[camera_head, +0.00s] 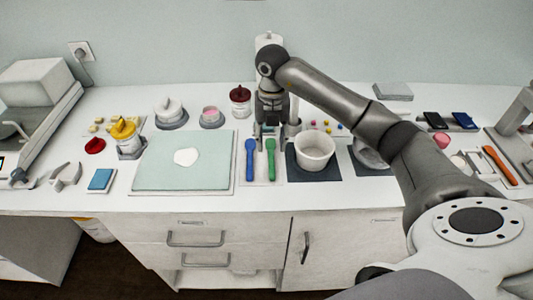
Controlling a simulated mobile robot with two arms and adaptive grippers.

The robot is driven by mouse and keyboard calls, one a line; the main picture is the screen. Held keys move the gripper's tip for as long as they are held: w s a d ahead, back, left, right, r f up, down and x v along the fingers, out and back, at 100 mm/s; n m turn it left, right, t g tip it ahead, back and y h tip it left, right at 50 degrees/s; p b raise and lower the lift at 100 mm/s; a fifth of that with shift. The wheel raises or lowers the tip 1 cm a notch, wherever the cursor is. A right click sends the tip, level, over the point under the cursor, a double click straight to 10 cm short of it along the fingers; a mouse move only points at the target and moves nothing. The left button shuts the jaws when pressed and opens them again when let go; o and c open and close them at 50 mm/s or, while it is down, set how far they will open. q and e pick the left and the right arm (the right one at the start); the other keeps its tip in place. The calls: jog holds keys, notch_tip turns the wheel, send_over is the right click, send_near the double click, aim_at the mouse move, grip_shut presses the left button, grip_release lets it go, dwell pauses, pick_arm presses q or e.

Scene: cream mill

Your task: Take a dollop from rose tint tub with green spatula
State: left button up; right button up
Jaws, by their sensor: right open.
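The green spatula (271,158) lies on a small pale mat, beside a blue spatula (250,160) on its left. My right gripper (271,139) is open, pointing down over the far end of the green spatula. Its fingers appear to be on either side of that end; I cannot tell whether they touch it. A small tub with pink contents (210,113), which looks like the rose tint tub, stands on a dark grey pad at the back, left of the gripper. My left gripper is not in view.
A white bowl (315,153) on a dark mat stands just right of the gripper. A dark-red-lidded jar (240,104) stands behind it to the left. A pale green board (160,173) with a white blob lies left of the spatulas. The counter's front edge is clear.

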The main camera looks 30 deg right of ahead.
aim_at(272, 163)
jog(key=f, duration=0.1)
jog(key=s+f, duration=0.1)
jog(key=f, duration=0.1)
jog(key=shift+p, duration=0.3)
jog(key=shift+w+f, duration=0.25)
notch_tip(272, 163, down, 4)
jog(key=shift+w+f+p, duration=0.1)
jog(key=shift+p, duration=1.05)
jog(key=shift+f, duration=0.4)
jog(key=shift+w, duration=0.1)
jog(key=shift+c, duration=0.6)
jog(key=c, duration=0.5)
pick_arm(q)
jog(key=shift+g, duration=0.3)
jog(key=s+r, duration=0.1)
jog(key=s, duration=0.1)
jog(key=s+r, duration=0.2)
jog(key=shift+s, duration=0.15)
pick_arm(e)
grip_shut()
